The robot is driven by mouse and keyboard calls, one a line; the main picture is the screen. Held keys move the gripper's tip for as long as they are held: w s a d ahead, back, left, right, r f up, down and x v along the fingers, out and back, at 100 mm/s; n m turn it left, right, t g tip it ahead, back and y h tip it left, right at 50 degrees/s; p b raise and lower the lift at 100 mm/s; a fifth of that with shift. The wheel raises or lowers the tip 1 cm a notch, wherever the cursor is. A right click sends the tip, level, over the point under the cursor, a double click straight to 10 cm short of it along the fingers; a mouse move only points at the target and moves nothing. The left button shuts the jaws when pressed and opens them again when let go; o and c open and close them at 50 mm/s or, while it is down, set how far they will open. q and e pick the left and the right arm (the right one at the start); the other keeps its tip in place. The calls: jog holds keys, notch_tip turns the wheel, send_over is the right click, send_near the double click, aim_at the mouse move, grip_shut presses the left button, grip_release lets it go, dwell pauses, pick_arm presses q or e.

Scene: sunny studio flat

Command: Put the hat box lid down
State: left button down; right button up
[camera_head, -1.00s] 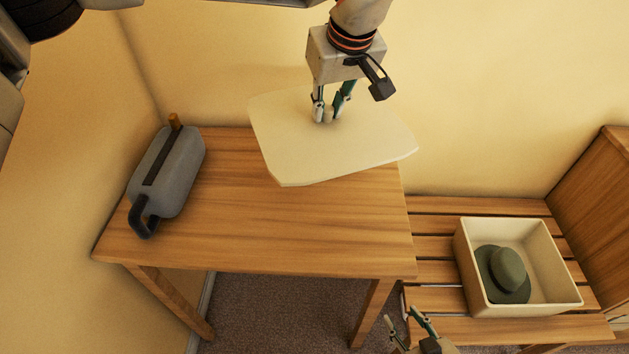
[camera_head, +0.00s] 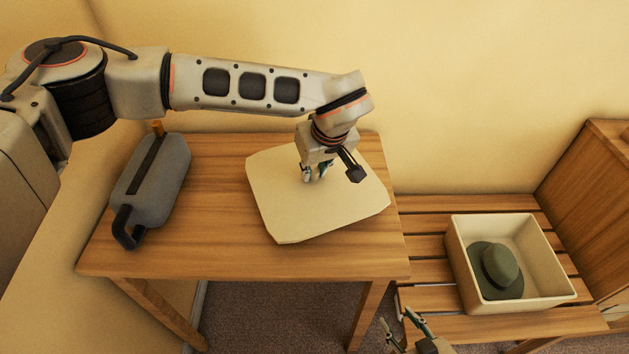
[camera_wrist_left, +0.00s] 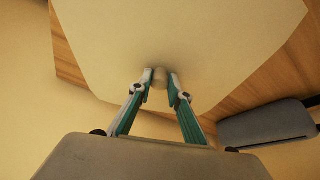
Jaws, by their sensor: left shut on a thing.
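The hat box lid (camera_head: 290,205) is a cream, flat plate with cut corners over the right half of the wooden table (camera_head: 215,245). It looks level and low, at or just above the tabletop; I cannot tell if it touches. My left gripper (camera_head: 315,176) is shut on the small knob at the lid's middle. The wrist view shows the fingertips (camera_wrist_left: 161,78) on either side of this knob, with the lid (camera_wrist_left: 215,40) below. The open hat box (camera_head: 465,275) stands on the slatted bench with a green hat (camera_head: 502,268) inside. My right gripper (camera_head: 404,330) is open and empty at the bottom edge.
A grey case (camera_head: 158,180) with a dark handle lies at the table's left side; it also shows in the wrist view (camera_wrist_left: 268,124). The slatted bench (camera_head: 430,298) is right of the table. Walls stand behind and left. Bare tabletop lies between case and lid.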

aim_at(316, 179)
pick_arm(q)
jog(key=shift+f, duration=1.9)
jog(key=shift+f, duration=0.15)
jog(key=c, duration=1.9)
grip_release()
jog(key=v, duration=1.2)
jog(key=shift+p, duration=0.35)
